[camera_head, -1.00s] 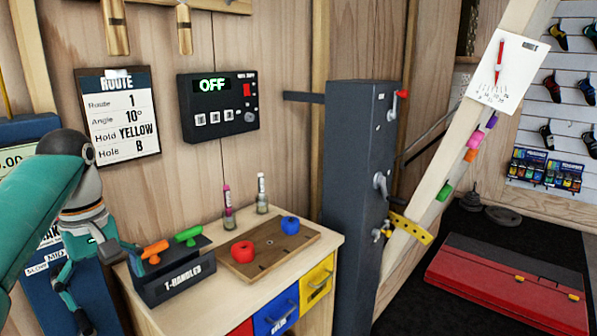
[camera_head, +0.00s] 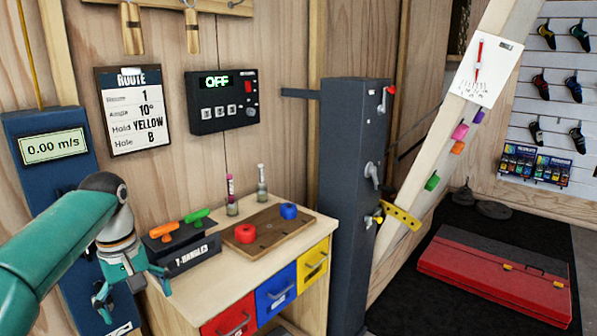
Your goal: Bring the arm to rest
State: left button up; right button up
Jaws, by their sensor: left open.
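My left arm comes in from the left side of the head view. Its gripper (camera_head: 132,296) is open and empty, with its fingers pointing down. It hangs in front of the left end of the wooden cabinet (camera_head: 255,262), left of and below the T-handles box (camera_head: 184,258). Part of the blue panel with the 0.00 m/s display (camera_head: 55,146) is hidden behind the arm. My right gripper is not in the picture.
On the cabinet top are orange and green T-handles, a board (camera_head: 266,233) with red and blue holds, and two markers. A dark grey post (camera_head: 350,200) with levers stands to the right.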

pick_arm(q)
jog(key=s+d+f+m+h, duration=0.15)
jog(key=d+f, duration=0.25)
jog(key=f, duration=0.6)
jog(key=d+f+m, duration=0.2)
jog(key=d+f, duration=0.2)
jog(key=f, duration=0.6)
jog(key=s+d+f+m+h, duration=0.1)
jog(key=d+f, duration=0.2)
jog(key=f, duration=0.7)
jog(key=s+d+f, duration=0.2)
jog(key=s+f, duration=0.1)
jog(key=s, duration=0.4)
jog(key=s+d+f+m, duration=0.1)
jog(key=s+d+f, duration=0.1)
jog(key=s+f, duration=0.2)
jog(key=s+d+f+h+p, duration=0.1)
jog(key=s+f, duration=0.3)
jog(key=s, duration=0.6)
jog(key=shift+s+d+m, duration=0.25)
jog(key=shift+d+m, duration=0.1)
jog(key=shift+d, duration=0.35)
